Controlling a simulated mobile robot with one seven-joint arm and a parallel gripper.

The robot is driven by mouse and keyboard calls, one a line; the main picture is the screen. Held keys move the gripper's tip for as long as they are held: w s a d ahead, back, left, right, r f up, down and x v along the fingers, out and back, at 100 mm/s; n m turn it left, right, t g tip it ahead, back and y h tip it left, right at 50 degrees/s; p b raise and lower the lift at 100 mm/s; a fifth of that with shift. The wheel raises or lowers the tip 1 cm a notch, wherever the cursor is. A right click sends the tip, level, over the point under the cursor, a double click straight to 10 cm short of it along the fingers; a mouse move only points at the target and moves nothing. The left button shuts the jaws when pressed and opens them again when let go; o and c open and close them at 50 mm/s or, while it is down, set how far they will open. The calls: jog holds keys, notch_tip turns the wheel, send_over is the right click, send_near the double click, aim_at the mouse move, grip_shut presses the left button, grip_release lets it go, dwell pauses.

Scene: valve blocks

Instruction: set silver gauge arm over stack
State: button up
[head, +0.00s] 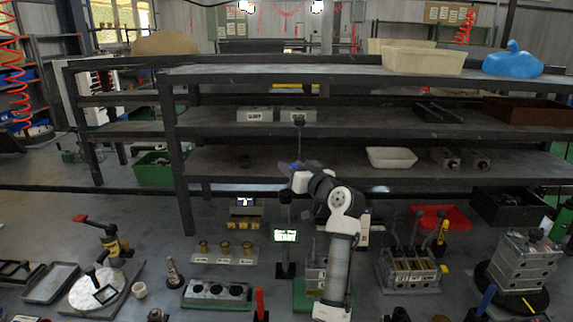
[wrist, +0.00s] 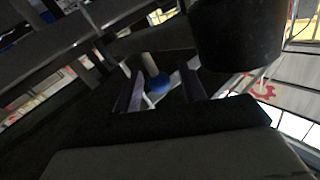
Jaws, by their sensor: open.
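My gripper (head: 290,166) is raised in front of the middle shelves, at the end of my white and black arm. In the wrist view its two fingers (wrist: 160,92) are apart, with a blue ball-shaped knob (wrist: 159,83) on a pale rod showing between or beyond them. I cannot tell whether they touch it. A thin upright rod with a dark top (head: 299,122) stands just above my gripper in the head view; I cannot tell if it belongs to the silver gauge arm. A stack of grey blocks (head: 523,262) stands on a dark round base at the right.
A post with a lit green display (head: 285,236) stands left of my arm. A block with upright levers (head: 408,268) is to its right. Shelves (head: 225,160) span the back.

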jog(key=shift+w, duration=0.15)
grip_shut()
